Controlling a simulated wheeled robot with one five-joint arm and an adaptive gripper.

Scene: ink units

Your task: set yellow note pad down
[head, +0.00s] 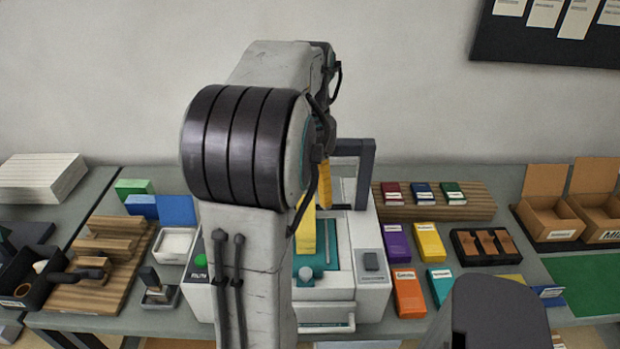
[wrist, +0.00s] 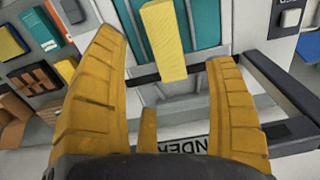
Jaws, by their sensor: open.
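The yellow note pad (wrist: 163,40) is a long yellow block in the wrist view, between and beyond the tips of my gripper (wrist: 166,52). The gripper's two orange-yellow fingers are spread wide, with a clear gap on both sides of the pad. In the head view the note pad (head: 307,232) shows as a yellow strip over the teal bed (head: 325,262) of the white machine. My arm hides part of it. One finger of my gripper (head: 324,182) shows above it. I cannot tell whether the pad stands or lies flat.
The white machine (head: 371,290) has a dark upright frame (head: 367,165) close to my gripper. Right of it are purple (head: 396,243), yellow (head: 429,243), orange (head: 408,292) and teal (head: 439,287) boxes. A wooden rack (head: 100,295) stands left. A green mat (head: 590,280) lies far right.

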